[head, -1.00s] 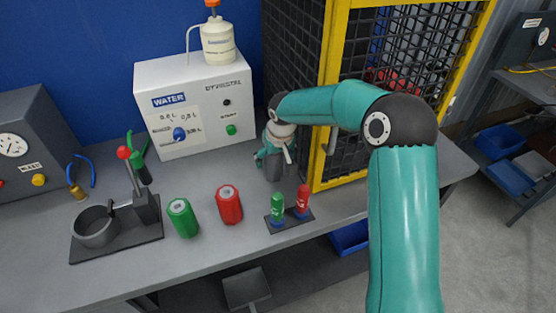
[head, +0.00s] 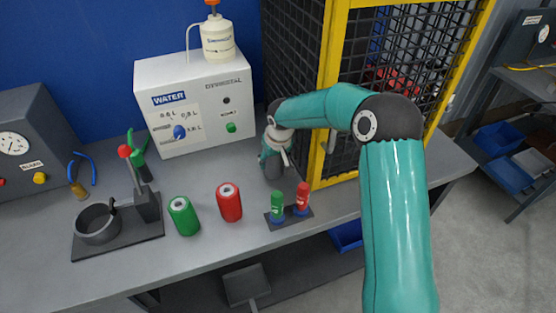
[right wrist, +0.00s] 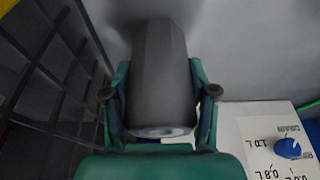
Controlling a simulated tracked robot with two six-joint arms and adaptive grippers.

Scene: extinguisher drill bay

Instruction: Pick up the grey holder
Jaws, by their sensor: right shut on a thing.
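The grey holder (head: 273,168) is a dark grey cylinder near the back of the bench, between the white water unit and the yellow-framed cage. My right gripper (head: 272,160) is shut on it. In the right wrist view the holder (right wrist: 160,70) sits between the two teal fingers of the gripper (right wrist: 159,93), with one round end towards the camera. I cannot tell whether its base touches the bench. My left gripper is not in view.
The white water unit (head: 195,105) stands left of my gripper, the mesh cage (head: 325,100) close on its right. In front are a green canister (head: 184,216), a red canister (head: 229,203) and a small dark tray (head: 289,218) with green and red cartridges. A lever press (head: 120,215) stands left.

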